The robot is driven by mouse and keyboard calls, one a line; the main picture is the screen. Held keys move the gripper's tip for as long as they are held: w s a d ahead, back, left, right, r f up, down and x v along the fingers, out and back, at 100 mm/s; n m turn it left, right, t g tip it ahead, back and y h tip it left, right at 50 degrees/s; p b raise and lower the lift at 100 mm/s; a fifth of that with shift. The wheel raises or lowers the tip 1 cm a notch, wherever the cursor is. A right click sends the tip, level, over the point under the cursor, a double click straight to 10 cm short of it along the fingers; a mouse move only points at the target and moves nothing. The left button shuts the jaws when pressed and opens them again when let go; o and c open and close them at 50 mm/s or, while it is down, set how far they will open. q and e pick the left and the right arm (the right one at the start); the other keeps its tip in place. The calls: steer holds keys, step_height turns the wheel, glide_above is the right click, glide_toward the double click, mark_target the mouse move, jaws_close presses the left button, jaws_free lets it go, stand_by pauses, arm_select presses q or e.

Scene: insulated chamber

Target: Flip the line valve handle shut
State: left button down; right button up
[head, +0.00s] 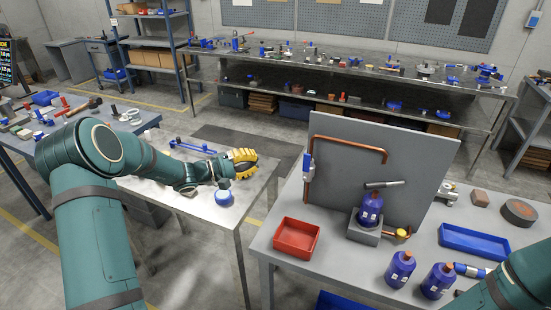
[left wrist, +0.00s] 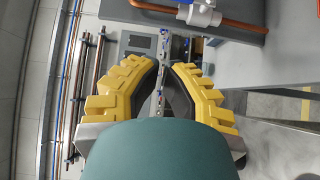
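The line valve (head: 308,166) is a small white and blue fitting on the copper pipe (head: 345,142) at the left edge of the upright grey panel (head: 405,165). Its white body also shows at the top of the left wrist view (left wrist: 203,14), with a bit of blue at the frame's edge. The angle of its handle is too small to tell. My left gripper (head: 243,157) is left of the valve and apart from it. In the left wrist view its yellow fingers (left wrist: 178,66) are spread with nothing between them. My right gripper is out of view.
A red tray (head: 297,238), a blue torch bottle (head: 370,209) in a grey block, two more blue bottles (head: 400,269) and a blue tray (head: 474,242) stand on the panel's bench. A gap of floor separates this bench from the metal table (head: 205,207) at left.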

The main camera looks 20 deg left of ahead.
mark_target(306, 168)
arm_select(q)
steer(key=s+d+x, duration=0.2)
steer(key=x, duration=1)
steer(key=shift+p, duration=0.45)
steer(key=shift+d, duration=0.1)
steer(key=shift+d+r+m+b, duration=0.1)
steer(key=shift+d+m+b, duration=0.15)
steer(key=shift+b, duration=0.25)
